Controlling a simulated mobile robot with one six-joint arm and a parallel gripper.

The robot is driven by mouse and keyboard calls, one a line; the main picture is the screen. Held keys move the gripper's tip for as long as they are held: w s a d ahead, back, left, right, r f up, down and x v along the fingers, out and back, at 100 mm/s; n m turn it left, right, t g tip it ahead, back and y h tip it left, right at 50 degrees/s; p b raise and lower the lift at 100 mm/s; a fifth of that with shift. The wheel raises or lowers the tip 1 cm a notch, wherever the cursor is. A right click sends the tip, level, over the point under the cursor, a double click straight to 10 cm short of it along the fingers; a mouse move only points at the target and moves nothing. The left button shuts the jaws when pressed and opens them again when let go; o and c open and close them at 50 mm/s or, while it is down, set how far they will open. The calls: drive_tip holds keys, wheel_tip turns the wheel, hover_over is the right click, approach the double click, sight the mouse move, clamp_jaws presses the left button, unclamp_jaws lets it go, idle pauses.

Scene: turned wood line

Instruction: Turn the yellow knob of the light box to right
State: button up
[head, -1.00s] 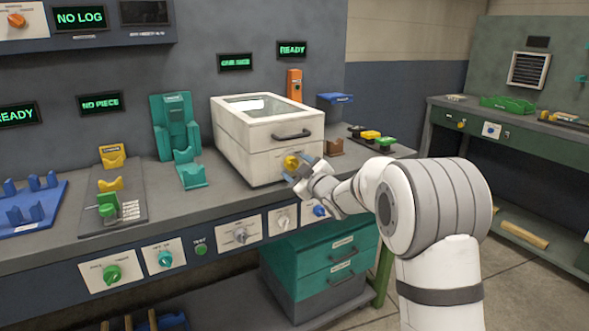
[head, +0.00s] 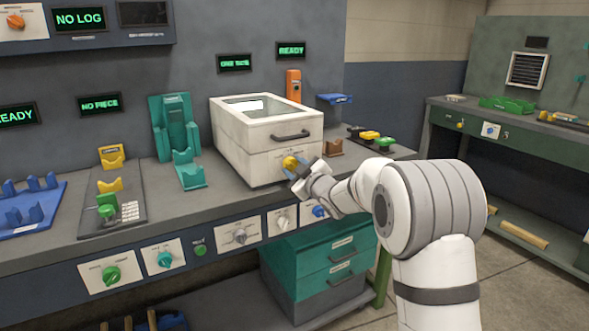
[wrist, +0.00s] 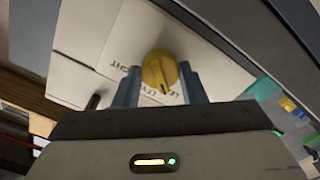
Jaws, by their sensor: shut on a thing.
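The light box (head: 262,160) is a white box with a glass-topped lid and a dark handle, standing on the grey workbench in the head view. Its yellow knob (head: 290,162) is low on the front face, and it also shows in the wrist view (wrist: 160,70) with a dark pointer mark toward the bottom. Lettering on the panel around the knob is partly hidden. My gripper (head: 296,169) is at the knob, with its blue-grey fingers (wrist: 163,84) on either side, shut on it.
A row of control plates with knobs (head: 240,236) runs along the bench front below the box. Yellow and green buttons (head: 377,139) and a brown holder (head: 332,148) stand right of the box. A teal stand (head: 175,128) is at its left.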

drive_tip(key=shift+m+p, duration=0.3)
drive_tip(key=shift+m, duration=0.1)
drive_tip(key=shift+f+m+p, duration=0.1)
drive_tip(key=shift+m+p, duration=1)
drive_tip(key=shift+m, duration=1.1)
drive_tip(key=shift+s+m+p, duration=0.1)
drive_tip(key=shift+m+p, duration=1.15)
drive_tip(key=shift+m, duration=1.15)
drive_tip(key=shift+a+m+p, duration=0.1)
drive_tip(key=shift+m+p, duration=1.15)
drive_tip(key=shift+m, duration=1.35)
drive_tip(key=shift+f+m+p, duration=0.1)
drive_tip(key=shift+m+p, duration=0.8)
drive_tip(key=shift+m, duration=1.5)
drive_tip(key=o, duration=1)
